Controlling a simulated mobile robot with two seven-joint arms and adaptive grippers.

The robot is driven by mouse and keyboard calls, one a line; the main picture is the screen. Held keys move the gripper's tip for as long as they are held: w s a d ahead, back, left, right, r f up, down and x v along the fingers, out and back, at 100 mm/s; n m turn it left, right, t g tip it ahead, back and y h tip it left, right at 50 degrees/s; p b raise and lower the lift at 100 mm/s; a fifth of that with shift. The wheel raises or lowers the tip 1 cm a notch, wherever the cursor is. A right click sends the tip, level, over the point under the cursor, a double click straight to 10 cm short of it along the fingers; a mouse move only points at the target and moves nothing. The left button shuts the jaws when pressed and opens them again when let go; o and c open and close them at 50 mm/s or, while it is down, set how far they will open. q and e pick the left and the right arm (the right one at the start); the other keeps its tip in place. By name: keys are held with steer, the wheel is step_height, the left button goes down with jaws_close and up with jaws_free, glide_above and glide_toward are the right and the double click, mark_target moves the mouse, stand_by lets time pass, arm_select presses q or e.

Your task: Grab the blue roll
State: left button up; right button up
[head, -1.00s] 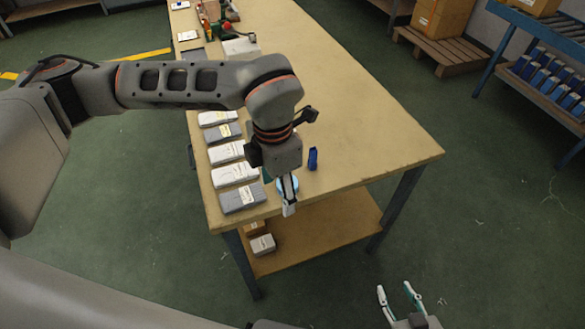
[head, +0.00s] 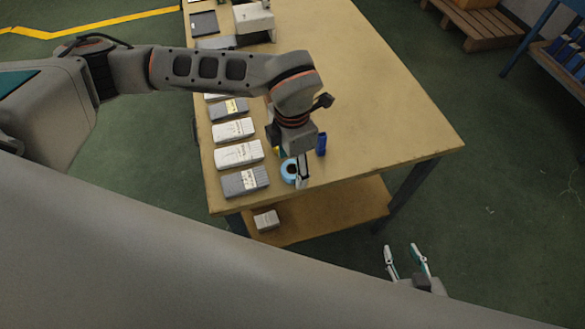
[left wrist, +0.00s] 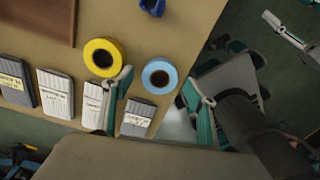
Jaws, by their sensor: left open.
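The blue roll (head: 287,172) lies flat near the table's front edge, partly hidden by my left gripper (head: 301,170) in the head view. In the left wrist view the blue roll (left wrist: 148,72) shows between the two spread fingertips of my left gripper (left wrist: 160,77). That gripper is open and empty, above the table; its exact height over the roll is hard to tell. A yellow roll (left wrist: 90,52) lies beside the blue one, near the left finger. My right gripper (head: 401,250) is open and empty, off the table in front; it also shows in the left wrist view (left wrist: 285,28).
The table's (head: 400,110) middle and right are clear. A lower shelf (head: 335,213) holds a small pack.

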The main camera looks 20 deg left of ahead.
arm_select(q)
steer(key=shift+f, duration=0.6)
steer(key=c, duration=1.2)
steer(key=shift+r, duration=0.15)
